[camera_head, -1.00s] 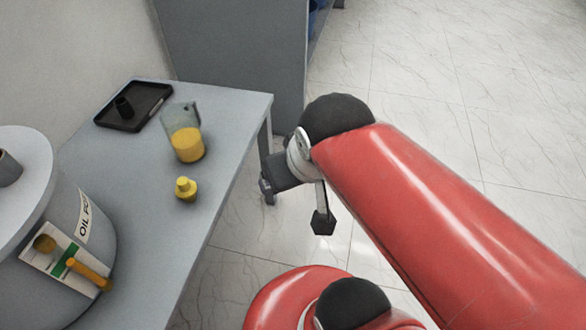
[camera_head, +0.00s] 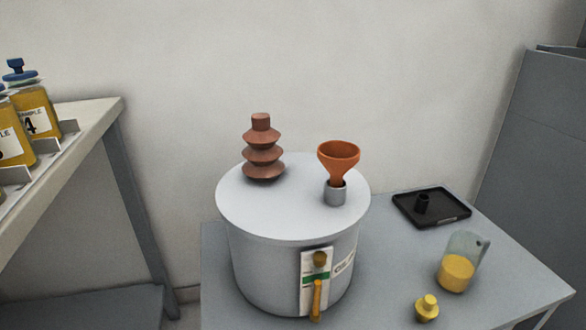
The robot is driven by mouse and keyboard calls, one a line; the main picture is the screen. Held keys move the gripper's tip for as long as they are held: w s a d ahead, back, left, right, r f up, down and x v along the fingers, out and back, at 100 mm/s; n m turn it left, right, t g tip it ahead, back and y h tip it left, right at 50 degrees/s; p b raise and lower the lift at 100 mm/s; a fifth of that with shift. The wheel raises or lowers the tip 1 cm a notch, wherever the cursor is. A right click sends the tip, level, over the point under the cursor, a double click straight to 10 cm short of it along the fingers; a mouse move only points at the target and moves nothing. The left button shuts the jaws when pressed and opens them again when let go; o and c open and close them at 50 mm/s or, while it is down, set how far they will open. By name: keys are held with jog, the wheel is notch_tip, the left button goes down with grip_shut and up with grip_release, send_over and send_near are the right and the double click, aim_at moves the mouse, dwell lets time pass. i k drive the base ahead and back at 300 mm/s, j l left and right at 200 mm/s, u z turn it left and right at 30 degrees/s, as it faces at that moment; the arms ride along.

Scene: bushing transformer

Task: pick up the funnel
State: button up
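The orange-brown funnel (camera_head: 339,155) stands upright in a short grey filler neck (camera_head: 335,194) on the lid of the grey transformer tank (camera_head: 245,213). Its wide mouth faces up and its lower stem is hidden inside the neck. My gripper and arm are outside the current head view, so nothing shows where the gripper is or what it holds.
A brown ribbed bushing (camera_head: 263,150) stands left of the funnel on the lid. The table (camera_head: 500,270) holds a black tray (camera_head: 450,217), a jug of yellow liquid (camera_head: 460,265) and a yellow plug (camera_head: 427,308). A shelf (camera_head: 85,120) with sample bottles (camera_head: 30,115) is at left.

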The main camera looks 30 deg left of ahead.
aim_at(337, 156)
jog(key=u, duration=1.2)
